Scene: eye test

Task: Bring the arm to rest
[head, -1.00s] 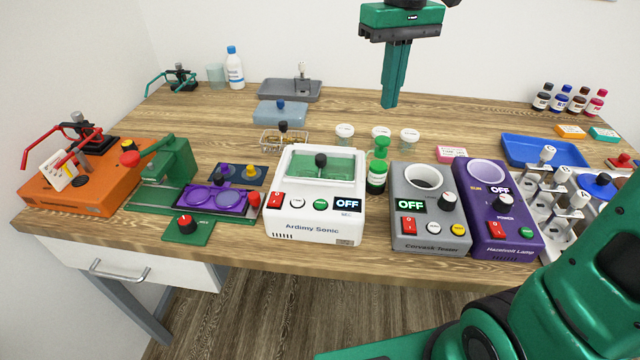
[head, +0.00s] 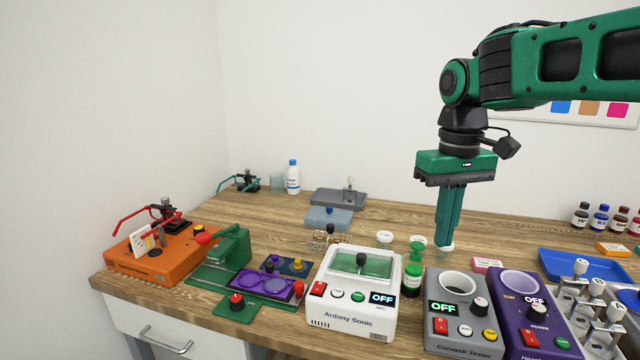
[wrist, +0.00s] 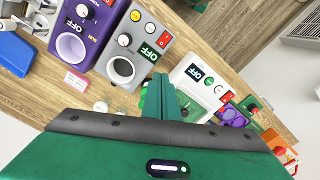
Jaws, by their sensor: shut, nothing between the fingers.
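My gripper (head: 448,218) is green, points straight down and hangs above the table (head: 400,215), over the area behind the grey tester. Its fingers are together with nothing between them. In the head view its tips overlap a small white-lidded jar that they partly hide. In the wrist view the closed fingers (wrist: 160,97) show in the middle, with the grey Corvack Tester (wrist: 133,45) and the white Ardimy Sonic box (wrist: 200,85) beyond them. My arm reaches in from the upper right.
Along the front stand an orange device (head: 165,253), a green press (head: 230,250), the white box (head: 352,295), the grey tester (head: 462,315) and a purple lamp (head: 536,320). A blue tray (head: 565,262) and several bottles are at right. The back middle of the table is fairly clear.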

